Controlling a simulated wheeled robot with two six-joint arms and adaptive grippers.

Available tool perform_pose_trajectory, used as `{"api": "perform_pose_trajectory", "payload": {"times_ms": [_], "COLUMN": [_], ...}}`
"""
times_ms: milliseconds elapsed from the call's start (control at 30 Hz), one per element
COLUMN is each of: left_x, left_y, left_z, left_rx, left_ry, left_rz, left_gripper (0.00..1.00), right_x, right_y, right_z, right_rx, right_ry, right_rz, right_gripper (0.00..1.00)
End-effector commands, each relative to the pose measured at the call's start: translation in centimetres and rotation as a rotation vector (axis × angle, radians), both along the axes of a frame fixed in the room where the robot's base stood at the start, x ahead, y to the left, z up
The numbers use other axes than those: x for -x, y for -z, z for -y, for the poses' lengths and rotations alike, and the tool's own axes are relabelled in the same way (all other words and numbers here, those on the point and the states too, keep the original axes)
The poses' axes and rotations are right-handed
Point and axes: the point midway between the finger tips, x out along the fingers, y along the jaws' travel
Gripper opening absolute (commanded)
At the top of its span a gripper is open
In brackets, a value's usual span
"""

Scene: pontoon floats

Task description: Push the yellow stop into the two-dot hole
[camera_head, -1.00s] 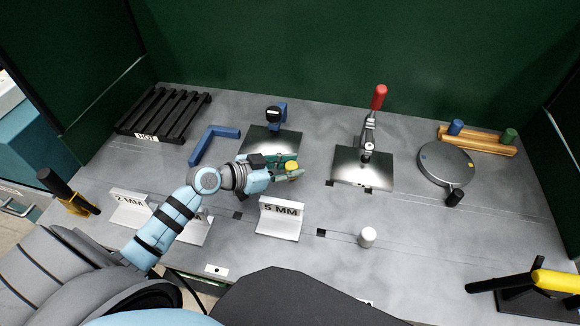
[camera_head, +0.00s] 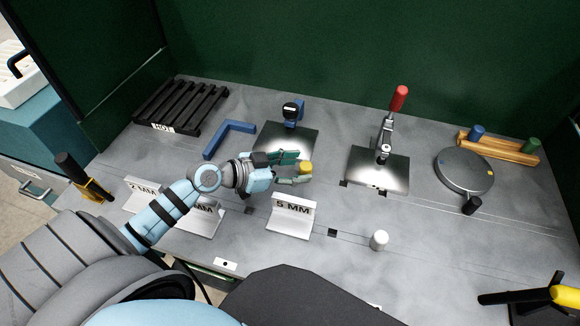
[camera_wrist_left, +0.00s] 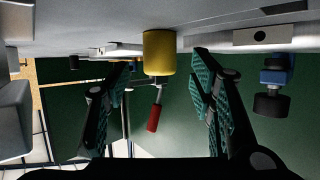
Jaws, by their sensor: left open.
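The yellow stop (camera_head: 306,167) is a short yellow cylinder. My left gripper (camera_head: 295,168) is open around or just short of it. In the left wrist view, the stop (camera_wrist_left: 159,53) stands on the grey surface, between the two spread fingers of the gripper (camera_wrist_left: 163,85), with a gap on each side. Dark square holes show in the table, one right of the 5 MM block (camera_head: 332,233) and one by the clamp plate (camera_head: 344,183). A small white label (camera_head: 225,264) lies near the front edge; I cannot tell its dot count. My right gripper is out of view.
The 5 MM block (camera_head: 292,215) stands in front of my left gripper. A white cylinder (camera_head: 379,240) stands to its right. A red-handled clamp (camera_head: 388,125), a blue-bodied gauge (camera_head: 293,113) and a round grey disc (camera_head: 464,170) stand further back. The front right tabletop is mostly clear.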

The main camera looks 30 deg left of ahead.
Motion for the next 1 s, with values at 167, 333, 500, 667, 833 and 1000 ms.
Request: {"api": "perform_pose_trajectory", "payload": {"times_ms": [167, 333, 500, 667, 833, 1000], "left_x": [2.9, 3.5, 3.5, 3.5, 3.5, 3.5], "left_y": [-1.2, -1.8, -1.8, -1.8, -1.9, -4.5], "left_z": [-1.9, -2.2, -2.2, -2.2, -2.2, -2.2], "left_rx": [-0.007, 0.001, 0.001, 0.000, 0.000, 0.000], "left_ry": [0.002, 0.001, 0.000, 0.000, 0.000, 0.000], "left_rz": [-0.003, -0.001, -0.001, 0.000, 0.000, 0.000], "left_gripper": [0.50, 0.50, 0.50, 0.50, 0.50, 0.50], "right_x": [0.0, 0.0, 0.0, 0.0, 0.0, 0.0], "right_y": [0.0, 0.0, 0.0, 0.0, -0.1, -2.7], "right_z": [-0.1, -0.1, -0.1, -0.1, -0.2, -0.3], "right_rx": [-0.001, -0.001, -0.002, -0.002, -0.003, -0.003], "right_ry": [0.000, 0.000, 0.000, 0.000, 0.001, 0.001], "right_rz": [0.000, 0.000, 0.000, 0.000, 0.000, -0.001], "right_gripper": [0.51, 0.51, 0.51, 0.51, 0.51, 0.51]}}
